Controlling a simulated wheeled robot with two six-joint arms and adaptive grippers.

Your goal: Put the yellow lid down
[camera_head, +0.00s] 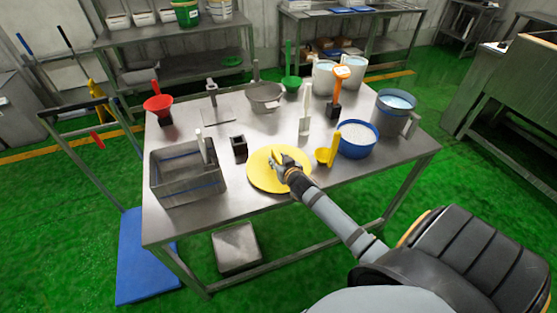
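The yellow lid (258,181) is a round flat disc at the front middle of the steel table. It looks level, and I cannot tell whether it rests on the tabletop or is slightly above it. My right gripper (284,163) reaches in from the lower right, over the lid's upper middle, and hides part of it. Its fingers are small here, and I cannot tell whether they are closed on the lid. My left gripper is not in view.
On the steel table (222,201), a grey bin (187,184) stands left of the lid and a small black box (238,147) behind it. A yellow scoop (325,154) and a blue bowl (357,148) stand right. A red funnel (157,103) and white buckets (325,77) stand farther back.

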